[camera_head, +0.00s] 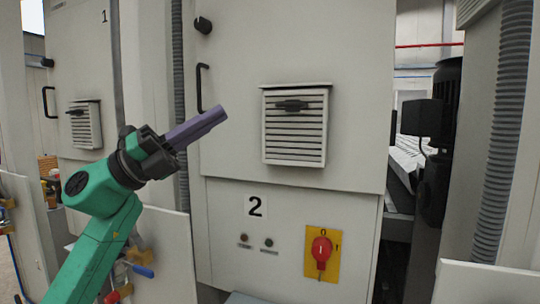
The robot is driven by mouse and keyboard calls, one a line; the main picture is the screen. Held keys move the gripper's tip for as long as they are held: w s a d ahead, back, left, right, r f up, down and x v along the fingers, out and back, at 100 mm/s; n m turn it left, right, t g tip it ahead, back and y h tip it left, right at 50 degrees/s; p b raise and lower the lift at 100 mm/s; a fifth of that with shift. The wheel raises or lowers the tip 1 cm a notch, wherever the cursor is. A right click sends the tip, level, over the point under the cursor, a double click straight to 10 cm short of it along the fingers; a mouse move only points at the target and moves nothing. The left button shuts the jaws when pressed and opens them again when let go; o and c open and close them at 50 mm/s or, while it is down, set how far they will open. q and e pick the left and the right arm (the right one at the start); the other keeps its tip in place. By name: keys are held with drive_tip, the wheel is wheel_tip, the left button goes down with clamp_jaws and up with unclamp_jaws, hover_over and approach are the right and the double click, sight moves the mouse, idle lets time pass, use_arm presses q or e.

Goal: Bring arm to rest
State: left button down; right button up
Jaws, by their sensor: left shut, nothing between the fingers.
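My left arm comes in from the lower left, green with a dark wrist. Its left gripper (222,114) is shut and empty, pointing up and to the right in front of the cabinet marked 2 (225,150). The fingers look like one closed purple-grey block. It appears apart from the black door handle (202,88), though the depth gap is hard to judge. My right gripper is not in view.
A louvred vent (295,125) sits above. Ribbed conduits (502,130) run vertically. A white panel (485,283) stands at lower right.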

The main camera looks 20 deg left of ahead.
use_arm(q)
drive_tip(key=w+a+f+n+t+y, duration=0.2)
drive_tip(key=w+f+n+t+y, duration=0.35)
drive_tip(key=f+n+y, duration=0.5)
drive_tip(key=w+a+f+n+t+y, duration=0.2)
drive_tip(key=w+f+n+t+y, duration=0.4)
drive_tip(key=n, duration=0.7)
drive_tip(key=s+a+f+n+g+y, duration=0.1)
drive_tip(key=s+f+n+g+y, duration=0.2)
drive_tip(key=f, duration=0.8)
drive_tip(key=a+f+n+g+y, duration=0.1)
drive_tip(key=f+n+g+y, duration=0.3)
drive_tip(key=f, duration=0.7)
drive_tip(key=s+d+f+n+g+h, duration=0.1)
drive_tip(key=s+d+f+n+g, duration=0.15)
drive_tip(key=s+f+g, duration=0.7)
drive_tip(key=s+d+f+n+g+h, duration=0.2)
drive_tip(key=s+d+f+g, duration=0.15)
drive_tip(key=s+f, duration=1.05)
wheel_tip(320, 180, down, 21)
drive_tip(key=s+g, duration=0.2)
drive_tip(key=s+a+f, duration=0.3)
drive_tip(key=s+f, duration=1.4)
drive_tip(key=shift+s+a+g, duration=0.15)
drive_tip(key=shift+s+g, duration=0.05)
drive_tip(key=shift+g, duration=0.25)
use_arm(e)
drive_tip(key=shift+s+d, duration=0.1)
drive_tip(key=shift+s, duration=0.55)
